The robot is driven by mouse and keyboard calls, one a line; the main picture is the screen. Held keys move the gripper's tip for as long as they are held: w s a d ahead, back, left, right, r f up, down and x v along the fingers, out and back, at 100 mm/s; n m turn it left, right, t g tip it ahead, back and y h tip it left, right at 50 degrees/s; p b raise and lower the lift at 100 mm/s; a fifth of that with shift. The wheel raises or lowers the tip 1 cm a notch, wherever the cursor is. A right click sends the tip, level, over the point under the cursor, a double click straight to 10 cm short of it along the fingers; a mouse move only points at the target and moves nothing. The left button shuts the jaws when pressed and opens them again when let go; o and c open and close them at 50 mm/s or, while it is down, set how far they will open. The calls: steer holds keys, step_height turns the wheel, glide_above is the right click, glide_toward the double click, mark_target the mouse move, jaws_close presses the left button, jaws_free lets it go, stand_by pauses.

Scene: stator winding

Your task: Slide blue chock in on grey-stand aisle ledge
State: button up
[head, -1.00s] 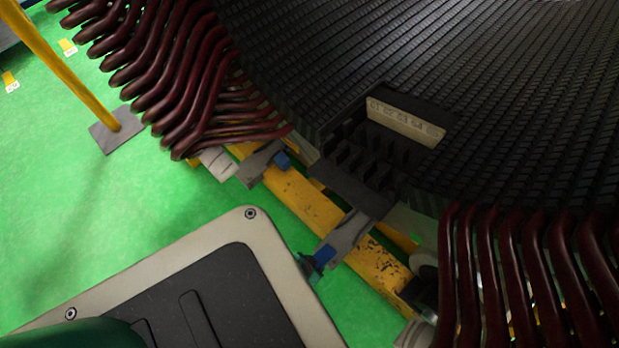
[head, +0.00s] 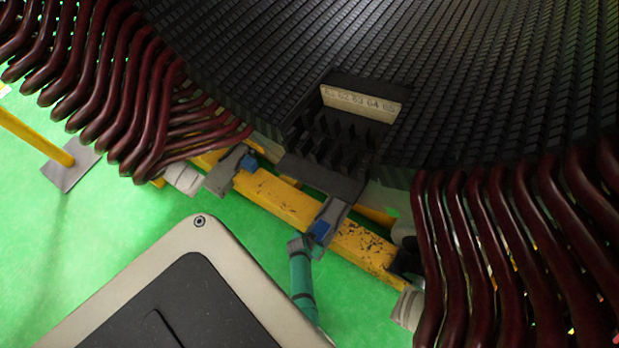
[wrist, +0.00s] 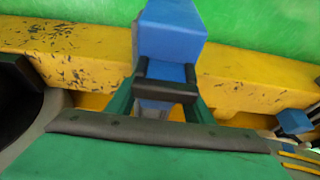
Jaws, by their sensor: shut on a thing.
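A blue chock (head: 320,229) shows at the near end of a grey stand (head: 337,208) that crosses the yellow beam in the head view. My gripper (head: 302,244) is at that end, beside the chock, at the top of my green arm link. In the wrist view the blue chock (wrist: 170,35) is large, and my gripper (wrist: 166,90) is shut on it, with green fingers on both sides and a dark band across. The ledge under the chock is hidden, so I cannot tell how far in it sits.
A second blue chock (head: 248,163) is on another grey stand (head: 226,172) to the left. The yellow beam (head: 280,200) runs beneath the black stator core (head: 430,90). Dark red coil ends (head: 120,100) hang on both sides. Green floor (head: 120,230) is open at left.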

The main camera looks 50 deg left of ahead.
mark_target(324, 223)
steer(key=shift+w+a+f, duration=0.2)
steer(key=shift+w+a, duration=0.15)
steer(key=shift+w, duration=1.1)
steer(key=shift+w+a+f, duration=0.2)
steer(key=shift+w+a, duration=0.2)
steer(key=shift+w, duration=1.05)
steer(key=shift+w+a+f, duration=0.2)
steer(key=shift+w+a, duration=0.15)
steer(key=shift+w, duration=1.1)
steer(key=shift+f, duration=0.25)
steer(key=shift+w+a, duration=0.1)
steer(key=shift+w, duration=0.2)
